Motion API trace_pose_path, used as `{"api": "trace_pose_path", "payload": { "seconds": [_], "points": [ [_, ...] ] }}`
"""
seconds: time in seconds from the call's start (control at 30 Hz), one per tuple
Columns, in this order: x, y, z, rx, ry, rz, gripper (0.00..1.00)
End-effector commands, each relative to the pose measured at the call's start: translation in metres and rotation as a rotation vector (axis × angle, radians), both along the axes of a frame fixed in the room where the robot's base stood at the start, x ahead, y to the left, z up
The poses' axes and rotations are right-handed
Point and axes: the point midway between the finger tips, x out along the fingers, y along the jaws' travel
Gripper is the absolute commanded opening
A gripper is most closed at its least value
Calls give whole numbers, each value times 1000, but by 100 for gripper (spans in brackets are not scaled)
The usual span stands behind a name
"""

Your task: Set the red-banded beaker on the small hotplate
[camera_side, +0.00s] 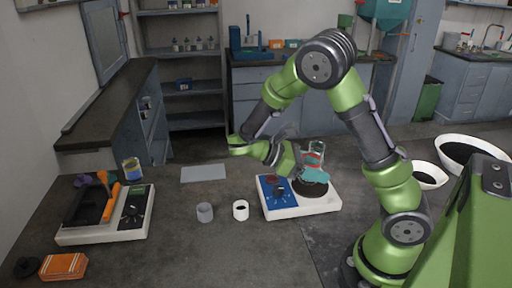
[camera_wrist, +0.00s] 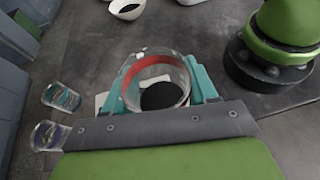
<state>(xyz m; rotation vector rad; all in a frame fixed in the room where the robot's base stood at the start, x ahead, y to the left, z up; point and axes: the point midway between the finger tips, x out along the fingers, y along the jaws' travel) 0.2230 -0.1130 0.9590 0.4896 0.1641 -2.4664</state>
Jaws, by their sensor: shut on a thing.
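The clear glass red-banded beaker (camera_side: 314,158) is upright between the teal fingers of my gripper (camera_side: 311,172). In the wrist view, the fingers (camera_wrist: 164,92) are shut on the sides of the beaker (camera_wrist: 152,64). The small hotplate (camera_side: 275,207) has a white body, a blue panel with knobs and a dark round plate (camera_side: 314,190). The beaker is above that plate, and the dark disc shows through the glass in the wrist view. I cannot tell whether its base touches the plate. My fingers hide part of the beaker's lower half.
The wrist view shows teal-banded (camera_wrist: 62,97) and purple-banded (camera_wrist: 47,136) beakers.

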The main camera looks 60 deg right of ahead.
Motion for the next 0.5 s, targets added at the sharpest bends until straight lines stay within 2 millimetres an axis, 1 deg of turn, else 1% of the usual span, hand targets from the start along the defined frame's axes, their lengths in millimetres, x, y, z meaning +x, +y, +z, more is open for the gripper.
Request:
{"api": "trace_pose_path", "payload": {
  "seconds": [0.03,0.1,0.2,0.3,0.5],
  "points": [
    [-1,-10,8,2,-4,70,24],
    [1,-24,18,2,-6,162,24],
    [5,-41,32,0,-7,269,24],
    [9,-54,44,-1,-7,356,24],
    [18,-70,64,-1,-5,469,24]
  ]
}}
